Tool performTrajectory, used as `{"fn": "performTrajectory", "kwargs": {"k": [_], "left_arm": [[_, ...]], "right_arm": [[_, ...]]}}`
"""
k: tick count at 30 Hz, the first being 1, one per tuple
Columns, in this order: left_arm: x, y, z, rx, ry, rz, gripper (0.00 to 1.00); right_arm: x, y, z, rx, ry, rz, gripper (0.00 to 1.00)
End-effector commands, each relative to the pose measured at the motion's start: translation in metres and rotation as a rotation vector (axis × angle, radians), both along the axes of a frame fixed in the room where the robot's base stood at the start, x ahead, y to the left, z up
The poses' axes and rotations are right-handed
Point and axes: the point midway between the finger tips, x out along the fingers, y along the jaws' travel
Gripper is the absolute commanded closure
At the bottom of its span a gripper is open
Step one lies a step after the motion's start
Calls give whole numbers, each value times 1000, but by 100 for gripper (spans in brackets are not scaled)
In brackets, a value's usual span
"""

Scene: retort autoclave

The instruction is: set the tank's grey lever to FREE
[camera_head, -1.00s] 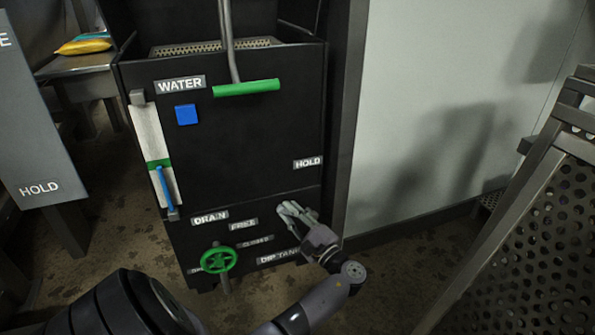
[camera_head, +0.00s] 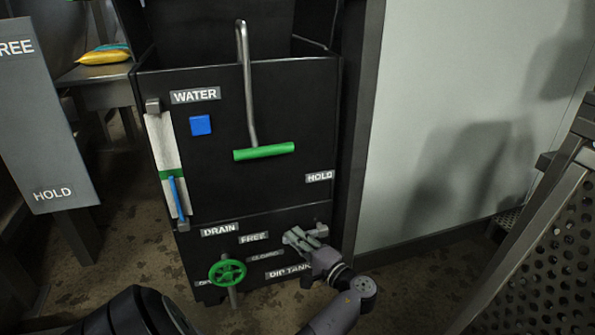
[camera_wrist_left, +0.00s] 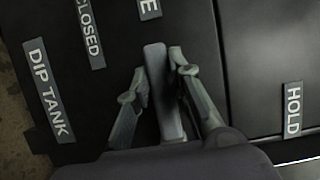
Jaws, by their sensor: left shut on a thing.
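The dip tank (camera_head: 225,205) is a black cabinet. Its grey lever (camera_wrist_left: 158,85) lies between the fingers of my left gripper (camera_head: 292,238), which is shut on it. In the left wrist view the gripper (camera_wrist_left: 157,90) has a finger on each side of the lever, and the lever's free end points toward a partly cropped label ending in E. In the head view the lever is largely hidden by the gripper; a grey block (camera_head: 323,229) shows at its right. The FREE label (camera_head: 254,237) is just left of the fingertips. The HOLD label (camera_head: 320,177) is above. My right gripper is not in view.
A green-gripped rod (camera_head: 263,152) hangs over the tank's front. A green handwheel (camera_head: 227,272) is left of the gripper, below the DRAIN label (camera_head: 219,230). A perforated metal stand (camera_head: 545,255) is at right. A grey FREE/HOLD sign (camera_head: 38,120) is at left.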

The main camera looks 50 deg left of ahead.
Motion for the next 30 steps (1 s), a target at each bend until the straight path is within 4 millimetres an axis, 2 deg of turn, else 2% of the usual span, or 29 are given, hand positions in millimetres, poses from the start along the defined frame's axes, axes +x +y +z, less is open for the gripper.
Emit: {"fn": "performTrajectory", "kwargs": {"k": [11,12,21,30], "left_arm": [[0,1,-1,-5,-10,-1,100],[0,1,-1,-6,-10,-1,80],[0,0,-1,-4,-7,-1,60],[0,0,0,-4,-7,-1,60]], "right_arm": [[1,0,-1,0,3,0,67],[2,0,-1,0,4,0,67],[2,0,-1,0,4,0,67],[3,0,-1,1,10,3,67]]}}
